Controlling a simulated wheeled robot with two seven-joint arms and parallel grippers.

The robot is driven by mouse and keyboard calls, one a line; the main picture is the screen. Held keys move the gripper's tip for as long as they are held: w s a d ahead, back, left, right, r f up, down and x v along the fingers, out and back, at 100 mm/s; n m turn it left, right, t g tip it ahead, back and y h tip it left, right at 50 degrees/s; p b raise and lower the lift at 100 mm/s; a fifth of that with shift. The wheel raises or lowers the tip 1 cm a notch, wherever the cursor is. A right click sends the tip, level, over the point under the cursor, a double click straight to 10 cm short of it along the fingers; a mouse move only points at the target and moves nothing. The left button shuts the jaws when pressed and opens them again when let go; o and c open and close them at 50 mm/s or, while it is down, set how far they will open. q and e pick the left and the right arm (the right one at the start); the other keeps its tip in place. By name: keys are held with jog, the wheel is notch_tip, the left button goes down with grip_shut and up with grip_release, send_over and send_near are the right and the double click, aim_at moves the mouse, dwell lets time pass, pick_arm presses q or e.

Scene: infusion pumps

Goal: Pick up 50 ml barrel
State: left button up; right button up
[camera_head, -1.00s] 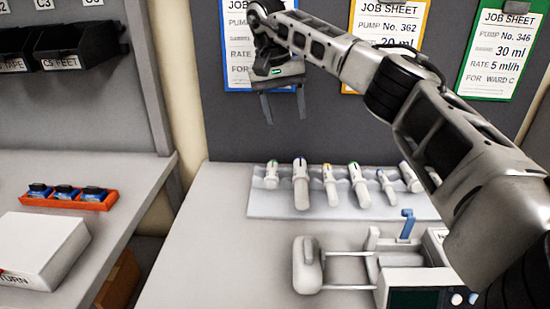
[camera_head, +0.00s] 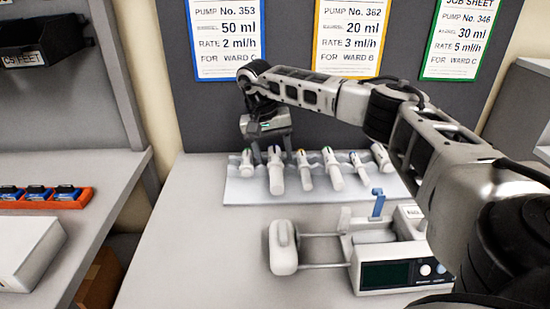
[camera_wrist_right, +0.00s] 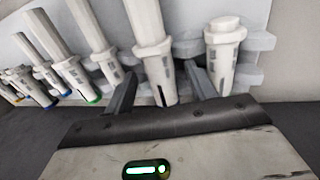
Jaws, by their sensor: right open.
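My right gripper (camera_head: 272,155) points down, open and empty, over the left end of the row of white barrels. The barrels lie on a pale rack. The second from the left is large and white (camera_head: 276,172); a shorter one (camera_head: 247,163) is at the left end. In the right wrist view, one barrel (camera_wrist_right: 154,55) stands between the open fingers (camera_wrist_right: 162,88), and another (camera_wrist_right: 225,50) is to its right. I cannot see contact. No volume marking is legible, so I cannot tell which barrel is 50 ml. My left gripper is out of view.
A pump (camera_head: 390,272) with a screen and a blue lever stands in front of the rack (camera_head: 320,193). Job sheets hang behind; one (camera_head: 225,40) reads 50 ml, pump No. 353. The table (camera_head: 190,245) left of the pump is clear.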

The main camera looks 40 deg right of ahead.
jog(key=shift+f, duration=0.45)
jog(key=c, duration=0.9)
jog(key=shift+o, duration=0.2)
